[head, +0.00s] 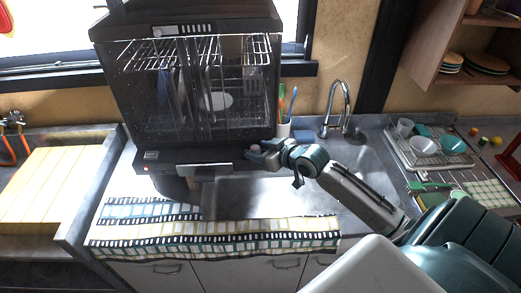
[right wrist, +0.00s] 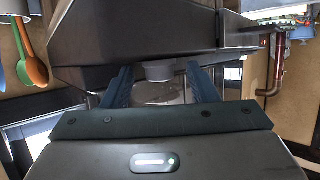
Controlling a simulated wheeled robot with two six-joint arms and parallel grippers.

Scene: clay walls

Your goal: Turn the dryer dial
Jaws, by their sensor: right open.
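The dish dryer (head: 143,140) is a dark cabinet with wire racks, standing on the counter left of the sink. Its dial (head: 254,149) is a small grey knob at the right end of the front lower edge, partly hidden by my gripper. In the right wrist view the round pale grey dial (right wrist: 159,71) sticks out from the dark dryer body. My right gripper (head: 264,157) is at the dial. In the right wrist view its two dark blue fingers (right wrist: 162,88) are apart, one on each side of the dial; I cannot tell whether they touch it. My left gripper is not in view.
A faucet (head: 338,110) and a cup of utensils (head: 283,129) stand just right of the dryer. A dish rack (head: 432,160) is farther right. A patterned towel (head: 215,237) lies along the counter's front edge. A yellow wooden board (head: 42,185) is at left.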

